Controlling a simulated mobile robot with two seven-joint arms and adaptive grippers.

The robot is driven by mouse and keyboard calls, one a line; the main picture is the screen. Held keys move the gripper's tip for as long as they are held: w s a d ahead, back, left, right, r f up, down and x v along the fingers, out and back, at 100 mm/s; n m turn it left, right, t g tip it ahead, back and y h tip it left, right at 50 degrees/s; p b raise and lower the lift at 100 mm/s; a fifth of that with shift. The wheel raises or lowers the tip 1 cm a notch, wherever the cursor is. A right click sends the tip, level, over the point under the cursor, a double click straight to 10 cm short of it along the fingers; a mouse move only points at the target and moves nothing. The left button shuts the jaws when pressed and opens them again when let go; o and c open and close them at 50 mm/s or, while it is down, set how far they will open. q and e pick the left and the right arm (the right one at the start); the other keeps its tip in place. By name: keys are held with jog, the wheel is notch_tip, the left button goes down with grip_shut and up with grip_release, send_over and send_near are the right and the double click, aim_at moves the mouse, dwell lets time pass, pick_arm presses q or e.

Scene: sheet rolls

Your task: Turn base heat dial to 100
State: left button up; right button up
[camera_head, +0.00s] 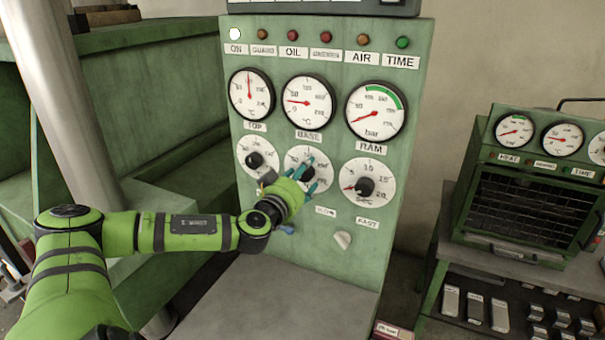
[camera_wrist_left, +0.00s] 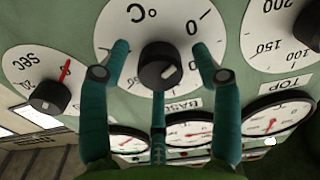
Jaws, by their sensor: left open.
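The base heat dial (camera_head: 297,155) is a white disc with a black knob on the green panel, under the BASE label (camera_head: 308,135). In the left wrist view the dial (camera_wrist_left: 136,32) appears upside down, with its black knob (camera_wrist_left: 160,66) near the middle. My left gripper (camera_head: 309,172) is at this dial and partly hides it. In the wrist view the open teal fingers (camera_wrist_left: 160,50) stand on both sides of the knob, with visible gaps, and a third finger is below it. Contact cannot be told. My right gripper is not in view.
The top dial (camera_head: 244,150) and the dial marked SEC (camera_head: 348,172) flank the base dial closely. Gauges (camera_head: 306,102) and indicator lamps sit above. A grey ledge (camera_head: 290,305) lies below the panel. A green oven-like unit (camera_head: 525,190) stands to the right.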

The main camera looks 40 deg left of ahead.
pick_arm(q)
jog(key=shift+w+a+f, duration=0.1)
jog(key=c, duration=1.1)
jog(key=shift+c, duration=0.2)
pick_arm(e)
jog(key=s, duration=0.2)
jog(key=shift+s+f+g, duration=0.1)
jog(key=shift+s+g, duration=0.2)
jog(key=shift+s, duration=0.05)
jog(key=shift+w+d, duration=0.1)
